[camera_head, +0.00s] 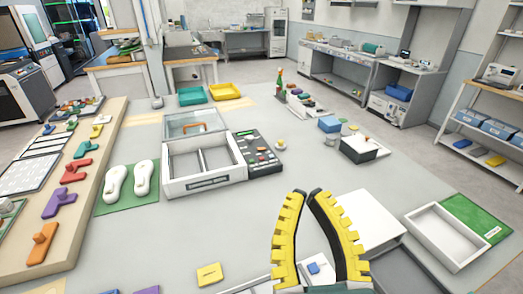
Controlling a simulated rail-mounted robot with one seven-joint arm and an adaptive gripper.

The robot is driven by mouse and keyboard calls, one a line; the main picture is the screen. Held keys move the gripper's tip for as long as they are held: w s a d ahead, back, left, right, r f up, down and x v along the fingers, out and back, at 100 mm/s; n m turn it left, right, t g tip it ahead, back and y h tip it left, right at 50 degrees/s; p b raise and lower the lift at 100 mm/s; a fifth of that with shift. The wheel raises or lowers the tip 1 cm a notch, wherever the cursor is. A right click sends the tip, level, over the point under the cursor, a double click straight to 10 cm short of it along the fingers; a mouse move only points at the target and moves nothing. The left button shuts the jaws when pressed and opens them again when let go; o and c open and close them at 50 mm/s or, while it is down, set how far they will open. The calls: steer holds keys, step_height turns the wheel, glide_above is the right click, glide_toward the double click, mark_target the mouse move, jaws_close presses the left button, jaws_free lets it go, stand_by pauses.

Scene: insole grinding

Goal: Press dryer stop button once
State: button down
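A dark control panel (259,153) with several small coloured buttons stands at the right side of a white open-topped box (205,184) near the middle of the table. The buttons are too small to tell which is the stop button, and no label can be read. The box has two compartments, and a clear lid (186,127) with an orange handle is behind it. My gripper (308,193), with yellow ribbed fingers, is at the bottom centre, in front and to the right of the panel in the picture. Its fingertips are close together, with nothing seen between them.
White insole-shaped pieces (130,182) lie on a green mat left of the box. A wooden board (82,192) with coloured shapes is further left. A white tray (447,236) is at right. Table between gripper and panel looks clear.

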step_height(320, 180, up, 31)
steer(key=p, duration=2.7)
